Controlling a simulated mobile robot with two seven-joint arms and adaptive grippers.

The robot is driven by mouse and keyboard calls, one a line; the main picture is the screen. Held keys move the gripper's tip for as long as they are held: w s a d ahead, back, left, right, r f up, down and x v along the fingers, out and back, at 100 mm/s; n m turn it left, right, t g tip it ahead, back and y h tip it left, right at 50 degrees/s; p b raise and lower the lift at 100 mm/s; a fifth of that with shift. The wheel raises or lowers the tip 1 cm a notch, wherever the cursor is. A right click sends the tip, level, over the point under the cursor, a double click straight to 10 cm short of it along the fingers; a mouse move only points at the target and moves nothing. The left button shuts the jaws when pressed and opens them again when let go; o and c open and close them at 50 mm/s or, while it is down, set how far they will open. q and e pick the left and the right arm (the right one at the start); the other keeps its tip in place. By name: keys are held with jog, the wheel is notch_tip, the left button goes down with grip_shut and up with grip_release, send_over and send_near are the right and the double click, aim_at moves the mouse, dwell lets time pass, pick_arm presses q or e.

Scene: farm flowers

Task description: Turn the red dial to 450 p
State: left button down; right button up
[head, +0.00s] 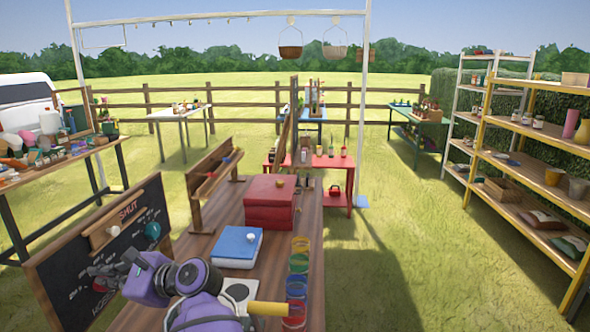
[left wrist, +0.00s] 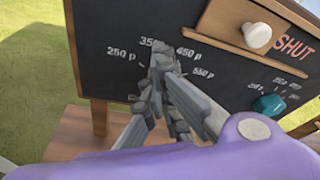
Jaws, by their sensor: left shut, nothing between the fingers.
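The black board (head: 75,262) stands at the front left in the head view and fills the upper part of the left wrist view (left wrist: 120,75). White labels reading 250 p, 350, 450 p and 550 p form an arc on it. My left gripper (left wrist: 163,62) is shut, with its fingertips at the middle of this arc. It also shows in front of the board in the head view (head: 104,271). My right gripper is out of view.
A teal dial (left wrist: 269,105) with its own labels sits right of the arc. A pale knob (left wrist: 257,36) on a wooden slider is above, beside the word SHUT.

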pick_arm(q)
jog(key=shift+s+d+r, duration=0.1)
jog(key=shift+r, duration=0.1)
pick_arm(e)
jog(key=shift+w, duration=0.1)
pick_arm(q)
jog(key=v, duration=0.2)
jog(key=b+v, duration=0.1)
jog(key=f+v, duration=0.1)
jog(key=v, duration=0.1)
jog(key=shift+w+d, duration=0.25)
jog(key=shift+d, duration=0.25)
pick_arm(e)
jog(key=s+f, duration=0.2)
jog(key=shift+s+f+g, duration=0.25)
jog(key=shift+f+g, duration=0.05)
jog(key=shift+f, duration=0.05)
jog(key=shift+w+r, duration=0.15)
